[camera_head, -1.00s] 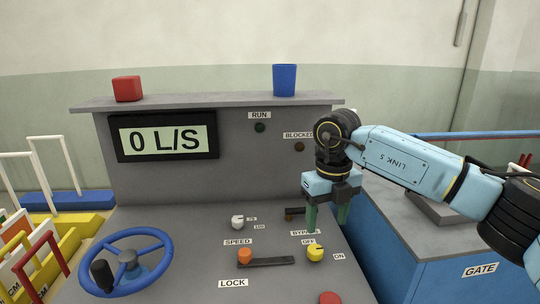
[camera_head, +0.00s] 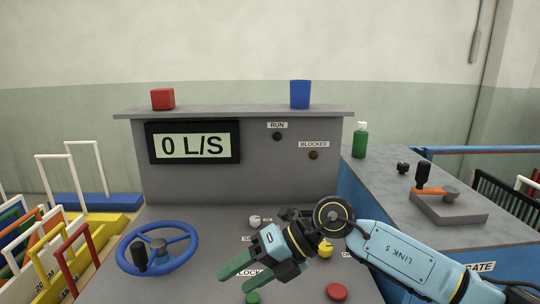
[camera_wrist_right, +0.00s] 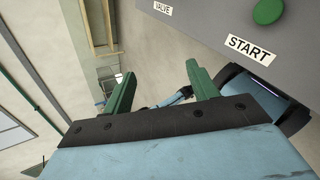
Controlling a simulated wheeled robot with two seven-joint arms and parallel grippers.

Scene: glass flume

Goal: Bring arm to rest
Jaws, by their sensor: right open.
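My right gripper (camera_head: 243,274) is low over the front of the grey control console (camera_head: 190,205), its two green fingers apart and pointing to the lower left. Nothing is between them. In the right wrist view the open fingers (camera_wrist_right: 160,95) also show empty, with the green START button (camera_wrist_right: 268,11) at the top right. The gripper and arm hide part of the knobs and labels on the sloped panel. My left gripper is not in view.
A blue handwheel (camera_head: 158,249) stands left on the console. The red button (camera_head: 337,292) and yellow knob (camera_head: 325,248) lie near my arm. A red cube (camera_head: 163,99) and blue cup (camera_head: 300,94) sit on the top ledge. A green bottle (camera_head: 360,140) stands on the right cabinet.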

